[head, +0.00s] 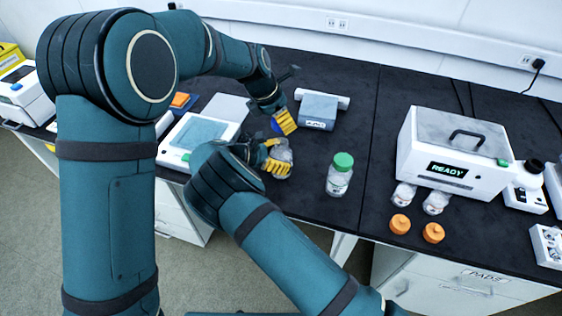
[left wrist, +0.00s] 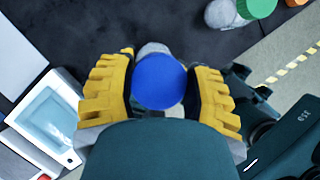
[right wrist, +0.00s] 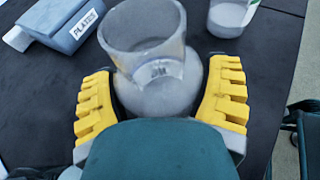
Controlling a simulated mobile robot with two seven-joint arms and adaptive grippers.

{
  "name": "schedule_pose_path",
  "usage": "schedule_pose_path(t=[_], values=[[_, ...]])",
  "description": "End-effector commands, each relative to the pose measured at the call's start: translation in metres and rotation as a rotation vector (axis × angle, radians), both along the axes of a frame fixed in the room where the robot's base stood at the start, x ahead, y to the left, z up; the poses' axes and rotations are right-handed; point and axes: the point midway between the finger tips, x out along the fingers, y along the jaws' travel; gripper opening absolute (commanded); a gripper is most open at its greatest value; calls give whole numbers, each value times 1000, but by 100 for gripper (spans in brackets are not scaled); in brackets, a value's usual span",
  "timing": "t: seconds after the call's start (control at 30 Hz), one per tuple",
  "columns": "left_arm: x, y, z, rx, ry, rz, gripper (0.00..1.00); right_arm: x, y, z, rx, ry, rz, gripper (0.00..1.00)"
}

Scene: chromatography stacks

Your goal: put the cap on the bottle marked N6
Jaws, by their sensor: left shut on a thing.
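The blue cap (left wrist: 158,82) sits between the yellow fingers of my left gripper (left wrist: 160,88), which is shut on it. In the head view my left gripper (head: 283,124) holds the blue cap (head: 275,126) just above and beside an open clear bottle (head: 284,153). In the right wrist view this bottle (right wrist: 150,35) has an uncovered mouth and a small upside-down label that looks like N6. My right gripper (right wrist: 162,105) has its yellow fingers against both sides of the bottle. In the left wrist view, the cap hides most of the bottle (left wrist: 152,49).
A green-capped bottle (head: 340,176) stands to the right. A grey-blue PLATES box (head: 318,111) is behind. A white device (head: 198,138) is at left. A READY machine (head: 455,150), two bottles and two orange caps (head: 400,224) are farther right.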

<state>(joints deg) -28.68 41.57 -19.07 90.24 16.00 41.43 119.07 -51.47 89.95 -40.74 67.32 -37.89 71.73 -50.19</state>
Motion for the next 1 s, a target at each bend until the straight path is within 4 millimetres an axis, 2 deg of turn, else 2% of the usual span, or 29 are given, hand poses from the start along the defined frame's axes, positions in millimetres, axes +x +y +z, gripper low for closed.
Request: schedule_pose_path(t=[0.03,0.1,0.37,0.73,1.0], values=[[0,0,0,0,0,0,32,0,0,0,0,0,0,47],[0,0,0,0,0,0,32,0,0,0,0,0,0,28],[0,0,-4,0,1,0,32,0,0,0,1,0,0,28],[0,0,-48,5,5,0,32,0,0,0,0,0,0,28],[0,0,-49,5,3,0,32,0,0,0,0,0,0,28]])
